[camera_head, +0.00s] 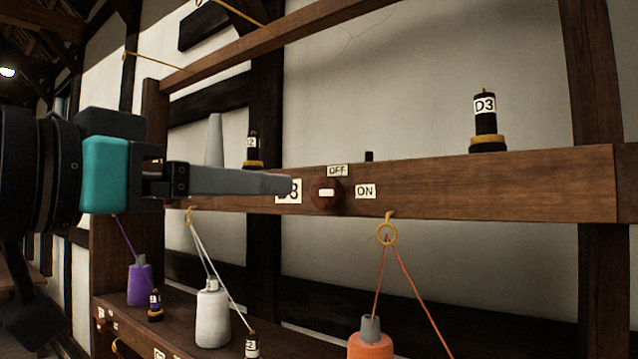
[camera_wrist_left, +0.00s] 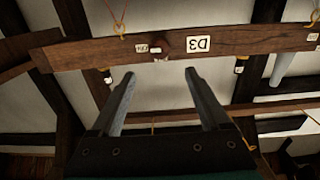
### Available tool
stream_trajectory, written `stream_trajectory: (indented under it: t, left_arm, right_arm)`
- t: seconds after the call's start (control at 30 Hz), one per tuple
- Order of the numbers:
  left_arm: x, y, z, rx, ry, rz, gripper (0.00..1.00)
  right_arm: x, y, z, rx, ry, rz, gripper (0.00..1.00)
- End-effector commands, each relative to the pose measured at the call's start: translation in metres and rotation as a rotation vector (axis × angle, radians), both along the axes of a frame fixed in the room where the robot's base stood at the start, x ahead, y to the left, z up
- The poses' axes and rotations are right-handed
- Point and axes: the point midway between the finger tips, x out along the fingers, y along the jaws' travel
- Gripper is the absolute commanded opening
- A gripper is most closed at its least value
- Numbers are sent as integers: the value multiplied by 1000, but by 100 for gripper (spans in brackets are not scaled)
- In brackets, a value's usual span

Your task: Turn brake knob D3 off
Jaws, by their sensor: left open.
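Brake knob D3 (camera_head: 326,193) is a round dark red-brown knob on the front of the wooden beam, with a white bar mark that lies level, in line with the ON label (camera_head: 365,191). The OFF label (camera_head: 337,171) is above the knob. The D3 label (camera_head: 288,191) is left of it, partly covered by my finger. My left gripper (camera_head: 284,184) is open and empty, its fingers pointing at the beam. The left wrist view appears upside down; there the knob (camera_wrist_left: 164,45) shows beyond and between the two fingertips (camera_wrist_left: 158,73), apart from them.
The beam (camera_head: 480,185) carries a black D3 post (camera_head: 485,122) and a pale cone (camera_head: 215,140). Below, white (camera_head: 212,315) and orange (camera_head: 371,345) spools have cords running up to yellow rings (camera_head: 386,234). A purple spool (camera_head: 140,285) stands at left.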

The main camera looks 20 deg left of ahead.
Motion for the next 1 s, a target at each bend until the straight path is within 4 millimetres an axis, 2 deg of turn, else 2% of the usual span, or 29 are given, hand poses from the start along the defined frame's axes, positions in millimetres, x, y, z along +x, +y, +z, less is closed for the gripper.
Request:
stream_trajectory:
  t: [0.3, 0.5, 0.7, 1.0]
  left_arm:
    - [63, -24, 0, -1, 5, -4, 79]
    - [95, -35, 1, 0, 2, -2, 79]
    - [111, -40, 1, -1, 0, -1, 79]
    - [114, -41, 0, 0, -1, -1, 79]
  right_arm:
    - [0, 9, 8, 11, 1, -1, 50]
    - [1, 9, 12, 11, -1, 0, 50]
    - [3, 8, 14, 11, -4, 1, 50]
    - [3, 4, 14, 6, -6, 3, 50]
